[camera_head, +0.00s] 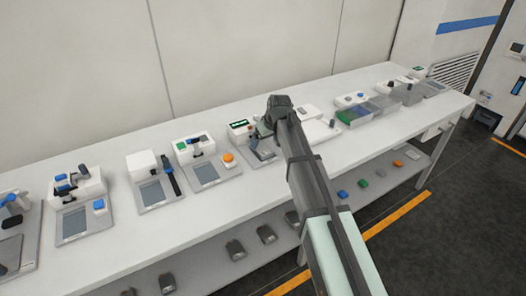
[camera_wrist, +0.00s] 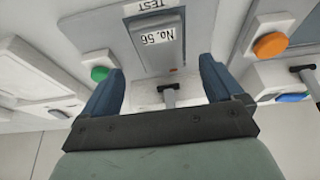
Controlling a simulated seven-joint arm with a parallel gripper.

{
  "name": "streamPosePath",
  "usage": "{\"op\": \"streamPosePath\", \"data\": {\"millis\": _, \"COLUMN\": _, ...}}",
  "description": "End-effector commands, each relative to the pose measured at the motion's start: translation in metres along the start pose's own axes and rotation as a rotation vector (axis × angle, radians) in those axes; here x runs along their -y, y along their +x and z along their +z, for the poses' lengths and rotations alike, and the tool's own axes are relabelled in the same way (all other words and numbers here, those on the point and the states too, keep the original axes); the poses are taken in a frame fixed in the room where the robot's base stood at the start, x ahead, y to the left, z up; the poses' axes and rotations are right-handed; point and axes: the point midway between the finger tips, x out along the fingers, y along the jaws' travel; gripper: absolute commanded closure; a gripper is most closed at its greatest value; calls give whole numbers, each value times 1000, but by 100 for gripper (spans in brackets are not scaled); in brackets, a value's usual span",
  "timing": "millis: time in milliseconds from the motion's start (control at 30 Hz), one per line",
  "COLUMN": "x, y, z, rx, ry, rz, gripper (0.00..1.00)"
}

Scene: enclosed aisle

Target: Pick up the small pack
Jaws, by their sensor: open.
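A small grey pack labelled "No. 56" (camera_wrist: 158,57) lies in a grey station marked "TEST" (camera_wrist: 130,9) in the wrist view. It appears upside down there, and I take it to be the small pack. My gripper (camera_wrist: 160,68) is open, its two blue-grey fingers apart on either side of the pack's near end. Nothing is between the fingertips that I can see held. Whether the fingers touch the pack cannot be told. In the head view, the end of my arm hangs over a station in the middle of the white bench (camera_head: 330,90) and hides most of it.
A dark T-shaped part (camera_wrist: 169,94) stands near the fingers. Buttons are close by: green (camera_wrist: 99,73) on the left, orange (camera_wrist: 270,45) on the right. Other stations (camera_head: 212,165) line the bench. Bins (camera_head: 352,113) stand to the right. A lower shelf (camera_head: 385,180) holds several small packs.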

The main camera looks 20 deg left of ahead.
Motion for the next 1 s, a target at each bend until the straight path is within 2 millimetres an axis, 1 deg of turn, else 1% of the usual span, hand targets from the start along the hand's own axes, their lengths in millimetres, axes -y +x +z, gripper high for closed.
{"op": "streamPosePath", "data": {"millis": 300, "x": 2, "y": 38, "z": -1, "rx": 2, "ry": 0, "rz": -1, "gripper": 6}}
{"op": "streamPosePath", "data": {"millis": 400, "x": 2, "y": 47, "z": -1, "rx": 1, "ry": 0, "rz": 0, "gripper": 6}}
{"op": "streamPosePath", "data": {"millis": 933, "x": 2, "y": 49, "z": 0, "rx": 0, "ry": 0, "rz": 0, "gripper": 6}}
{"op": "streamPosePath", "data": {"millis": 1000, "x": 2, "y": 49, "z": 0, "rx": 0, "ry": 0, "rz": 0, "gripper": 12}}
